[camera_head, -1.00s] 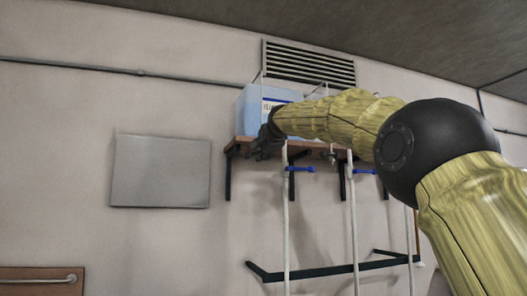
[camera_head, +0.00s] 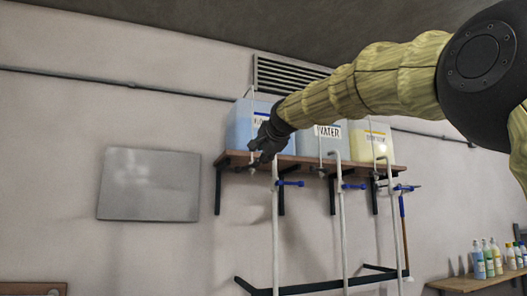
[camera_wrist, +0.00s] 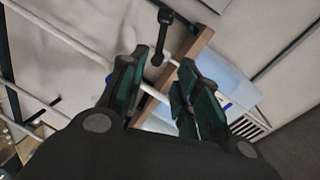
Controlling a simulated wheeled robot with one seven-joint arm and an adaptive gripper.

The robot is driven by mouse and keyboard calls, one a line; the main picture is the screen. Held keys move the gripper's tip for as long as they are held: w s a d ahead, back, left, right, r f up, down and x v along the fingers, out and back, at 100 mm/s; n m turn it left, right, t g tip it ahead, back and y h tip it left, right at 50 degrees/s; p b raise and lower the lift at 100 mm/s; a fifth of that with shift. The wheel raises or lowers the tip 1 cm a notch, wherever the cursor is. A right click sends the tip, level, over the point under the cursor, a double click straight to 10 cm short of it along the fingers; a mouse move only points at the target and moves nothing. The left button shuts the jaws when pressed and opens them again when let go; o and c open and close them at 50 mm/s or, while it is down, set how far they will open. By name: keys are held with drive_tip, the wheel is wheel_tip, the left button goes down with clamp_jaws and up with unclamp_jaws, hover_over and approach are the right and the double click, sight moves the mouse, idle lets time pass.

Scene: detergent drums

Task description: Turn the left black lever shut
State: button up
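My gripper (camera_head: 260,152) is at the front of the shelf by the left blue drum (camera_head: 241,124), partly covering it. In the wrist view my gripper (camera_wrist: 160,88) has its dark green fingers spread apart, with nothing clasped between them. A black lever (camera_wrist: 161,34) with a rounded end shows just beyond the fingertips, apart from them. It joins a pale fitting near the shelf edge. In the head view a small tap (camera_head: 253,169) hangs under the shelf below my gripper; its lever is too small to make out.
The wooden shelf (camera_head: 300,164) also bears a drum labelled WATER (camera_head: 326,131) and a yellowish drum (camera_head: 371,143). White pipes with blue handles (camera_head: 291,183) stand in front, close to my gripper. A grey panel (camera_head: 150,185) is on the wall at left. Bottles (camera_head: 488,262) stand lower right.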

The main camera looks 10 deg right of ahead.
drive_tip(key=shift+s+d+r, duration=0.15)
drive_tip(key=shift+s+r, duration=0.05)
drive_tip(key=shift+s, duration=0.75)
